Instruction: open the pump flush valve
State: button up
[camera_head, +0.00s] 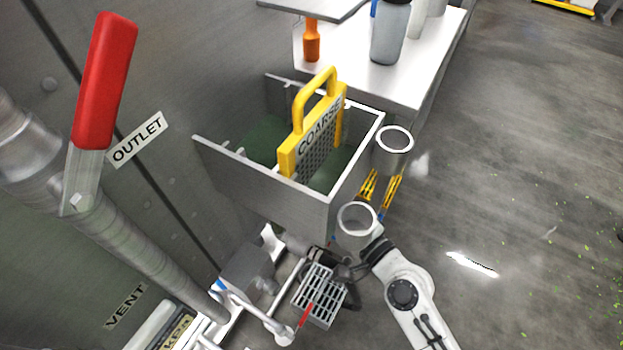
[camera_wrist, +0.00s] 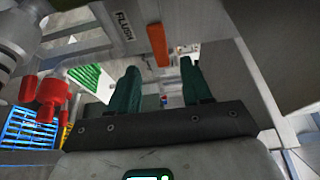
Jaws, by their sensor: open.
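In the wrist view, a plate lettered FLUSH (camera_wrist: 125,25) is at the top. Just right of it hangs an orange-red handle (camera_wrist: 157,45), which I take for the flush valve's lever; its valve body is not clearly visible. My gripper (camera_wrist: 161,85) is open, with two dark green fingers apart and nothing between them. The handle appears above and beyond the fingertips, lined up with the gap; I see no contact. In the head view, a small red handle (camera_head: 306,315) is low near the pump piping; I cannot tell if it is the same one. My gripper is not clear there.
A red-handled valve (camera_wrist: 48,95) on piping is left in the wrist view, near a blue crate (camera_wrist: 22,132) and a green crate (camera_wrist: 88,76). In the head view, a large red lever (camera_head: 105,80) stands by OUTLET, and a tank (camera_head: 265,185) holds a yellow-framed COARSE screen (camera_head: 318,125). Floor at right is clear.

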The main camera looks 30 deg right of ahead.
jog(key=w, duration=0.2)
jog(key=w+p, duration=0.1)
jog(key=w, duration=0.2)
jog(key=w+a, duration=0.1)
jog(key=w, duration=0.2)
jog(key=shift+w, duration=0.1)
jog(key=shift+c, duration=0.3)
grip_shut()
